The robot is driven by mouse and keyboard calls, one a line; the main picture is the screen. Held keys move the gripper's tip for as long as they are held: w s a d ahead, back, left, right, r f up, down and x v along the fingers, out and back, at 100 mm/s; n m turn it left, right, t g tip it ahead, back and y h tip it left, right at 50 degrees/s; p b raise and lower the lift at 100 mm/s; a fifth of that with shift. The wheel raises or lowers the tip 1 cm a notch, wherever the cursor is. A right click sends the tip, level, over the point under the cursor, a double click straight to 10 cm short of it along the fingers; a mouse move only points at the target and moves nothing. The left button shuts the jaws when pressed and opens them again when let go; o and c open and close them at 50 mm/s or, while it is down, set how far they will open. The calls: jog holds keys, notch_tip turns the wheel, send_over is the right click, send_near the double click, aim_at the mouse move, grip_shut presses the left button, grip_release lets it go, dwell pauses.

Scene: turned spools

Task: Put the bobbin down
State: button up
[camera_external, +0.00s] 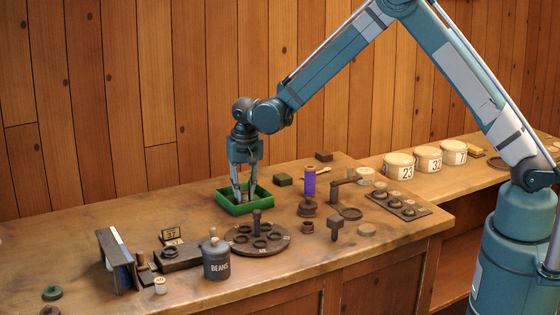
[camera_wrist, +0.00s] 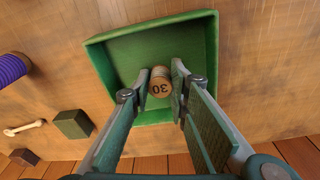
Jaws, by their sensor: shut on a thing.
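The bobbin (camera_wrist: 160,86) is a small round piece with a pale top marked 30 and a darker brown side. My gripper (camera_external: 243,199) reaches down into a green open tray (camera_external: 222,203) on the workbench. In the wrist view, my gripper's fingertips (camera_wrist: 161,72) are closed on the bobbin, one on each side, inside the walls of the green tray (camera_wrist: 100,58).
A purple spool (camera_external: 309,182) stands right of the tray, near a dark green block (camera_external: 282,179). In front are a round dark rack (camera_external: 281,246) with a central post and a BEANS jar (camera_external: 216,261). Numbered pale tubs (camera_external: 398,166) stand on the right counter.

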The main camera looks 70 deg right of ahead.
aim_at(245, 193)
jog(key=o, duration=0.7)
jog(key=shift+r, duration=0.15)
jog(key=shift+s+a+r, duration=0.15)
jog(key=shift+a+r, duration=0.05)
jog(key=shift+r, duration=1.8)
jog(key=shift+s+a+r, duration=0.1)
jog(key=shift+a+r, duration=0.1)
jog(key=shift+r, duration=1.75)
jog(key=shift+s+a+r, duration=0.15)
jog(key=shift+a+r, duration=0.05)
jog(key=shift+r, duration=1.8)
